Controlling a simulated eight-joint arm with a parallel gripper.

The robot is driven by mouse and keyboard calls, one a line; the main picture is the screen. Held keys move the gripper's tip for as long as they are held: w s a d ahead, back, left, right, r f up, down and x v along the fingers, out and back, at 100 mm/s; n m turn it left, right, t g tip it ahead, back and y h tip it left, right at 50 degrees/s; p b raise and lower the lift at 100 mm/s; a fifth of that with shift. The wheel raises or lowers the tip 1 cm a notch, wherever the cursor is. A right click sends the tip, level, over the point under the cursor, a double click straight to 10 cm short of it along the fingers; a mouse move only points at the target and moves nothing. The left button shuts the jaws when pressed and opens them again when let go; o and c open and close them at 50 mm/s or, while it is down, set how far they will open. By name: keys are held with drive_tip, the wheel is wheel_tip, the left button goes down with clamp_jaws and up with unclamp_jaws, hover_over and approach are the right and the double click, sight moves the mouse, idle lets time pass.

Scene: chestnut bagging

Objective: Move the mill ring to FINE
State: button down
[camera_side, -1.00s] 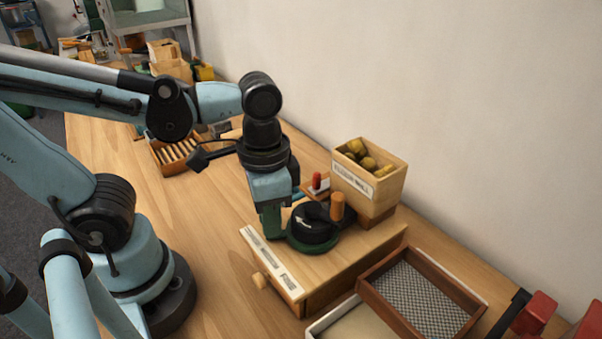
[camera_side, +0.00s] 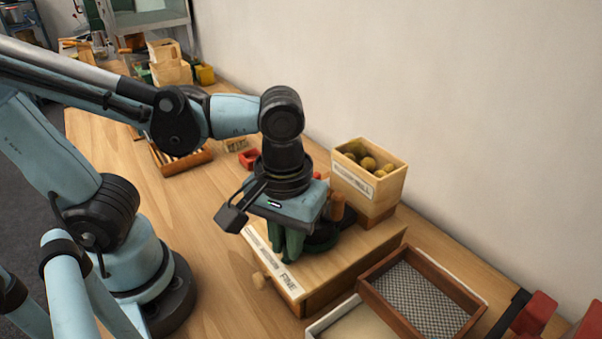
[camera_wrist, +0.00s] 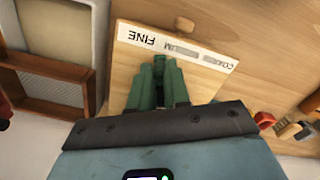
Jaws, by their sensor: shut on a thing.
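The mill is a low wooden box (camera_side: 345,268) with a label strip along its front top edge. FINE reads at the strip's right end in the side view, and the strip (camera_wrist: 175,46) shows from above in the wrist view. My gripper (camera_side: 290,250) points down at the ring's front side, shut on the ring, close to the FINE end. In the wrist view my green gripper fingers (camera_wrist: 159,75) are close together near FINE; the exact grip is hidden.
A wooden hopper (camera_side: 368,178) with chestnuts stands behind the ring, next to an orange-brown handle (camera_side: 337,206). A mesh-bottomed tray (camera_side: 420,295) lies to the right of the mill. A slotted wooden rack (camera_side: 182,160) and a red item (camera_side: 249,158) lie at the back left.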

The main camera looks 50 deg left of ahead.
sight(296, 265)
drive_tip(key=shift+w+d+n, duration=0.3)
drive_tip(key=shift+d+n, duration=0.25)
drive_tip(key=shift+n, duration=0.55)
drive_tip(key=shift+d, duration=0.1)
drive_tip(key=c, duration=1.1)
unclamp_jaws()
wheel_tip(296, 265, up, 12)
